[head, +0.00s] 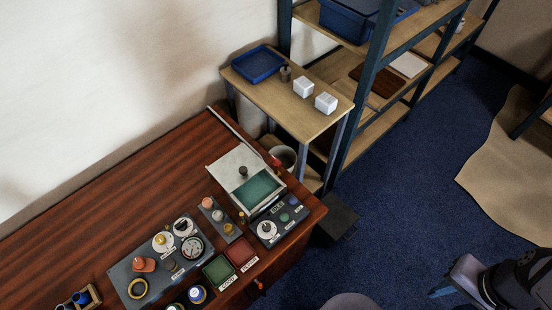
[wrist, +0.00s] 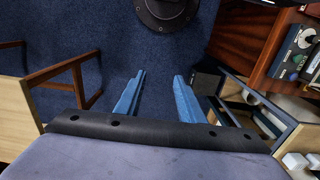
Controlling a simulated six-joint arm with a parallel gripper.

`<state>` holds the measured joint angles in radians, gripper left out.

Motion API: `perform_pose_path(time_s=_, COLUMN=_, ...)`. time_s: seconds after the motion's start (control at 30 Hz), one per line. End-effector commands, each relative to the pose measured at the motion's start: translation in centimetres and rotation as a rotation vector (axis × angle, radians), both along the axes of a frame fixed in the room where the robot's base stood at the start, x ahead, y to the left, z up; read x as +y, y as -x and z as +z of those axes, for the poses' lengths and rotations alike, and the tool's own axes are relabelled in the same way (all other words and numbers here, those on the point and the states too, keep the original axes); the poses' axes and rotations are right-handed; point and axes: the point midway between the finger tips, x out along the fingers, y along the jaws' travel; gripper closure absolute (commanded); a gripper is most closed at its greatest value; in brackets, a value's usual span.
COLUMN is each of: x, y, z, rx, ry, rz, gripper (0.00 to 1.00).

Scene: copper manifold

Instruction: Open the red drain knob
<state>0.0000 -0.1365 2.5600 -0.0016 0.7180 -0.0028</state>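An orange-red knob (head: 145,264) sits on the grey panel (head: 121,270) on the wooden desk in the head view. Its label is too small to read, and I cannot tell for certain that it is the drain knob. My gripper (wrist: 158,78) is open and empty in the wrist view, its two blue fingers apart over the blue floor. In the head view my arm's end is at the lower right, off the desk and far from the panel. The orange-red knob does not show in the wrist view.
The panel also carries a gauge (head: 192,247), a yellow ring (head: 138,288) and other knobs. Green (head: 218,269) and red (head: 241,253) pads lie to its right. A shelf unit (head: 372,80) stands behind. Blue floor (head: 385,190) is open between my arm and the desk.

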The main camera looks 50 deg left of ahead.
Motion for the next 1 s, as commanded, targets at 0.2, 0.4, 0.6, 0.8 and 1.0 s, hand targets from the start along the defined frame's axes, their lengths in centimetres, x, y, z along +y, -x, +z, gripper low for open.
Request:
perform_pose_path(time_s=0.2, x=0.3, y=-1.8, z=-0.6, rx=-0.042, ry=0.019, rz=0.049, gripper=0.71)
perform_pose_path(time_s=0.4, x=2.9, y=-8.6, z=-2.6, rx=-0.217, ry=0.056, rz=0.251, gripper=0.71)
perform_pose_path(time_s=0.6, x=12.5, y=-16.5, z=-5.1, rx=-0.485, ry=-0.003, rz=0.592, gripper=0.71)
perform_pose_path(time_s=0.8, x=26.9, y=-17.6, z=-7.4, rx=-0.725, ry=-0.227, rz=0.94, gripper=0.71)
perform_pose_path(time_s=1.0, x=39.2, y=-11.3, z=-8.9, rx=-0.864, ry=-0.557, rz=1.206, gripper=0.71)
